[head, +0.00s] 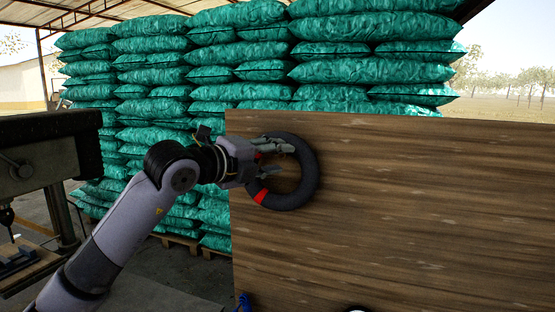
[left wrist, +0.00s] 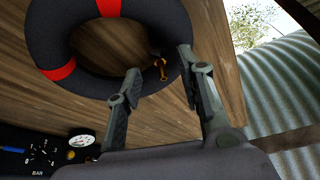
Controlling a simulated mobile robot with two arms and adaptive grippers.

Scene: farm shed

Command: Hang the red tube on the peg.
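The tube is a dark ring with red bands (head: 305,178), upright against a wooden board (head: 420,210) in the head view. It also shows in the left wrist view (left wrist: 48,45), with two red bands. My left gripper (head: 282,160) is at the ring's left side and hides part of it. In the left wrist view its fingers (left wrist: 160,62) are spread apart, with the ring's near part behind and between them; contact is unclear. My right gripper is not in view.
Stacked green sacks (head: 370,50) stand on pallets behind the board. A dark machine (head: 45,150) stands at the left. A panel with a gauge (left wrist: 82,140) shows at lower left in the wrist view. The board's right part is clear.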

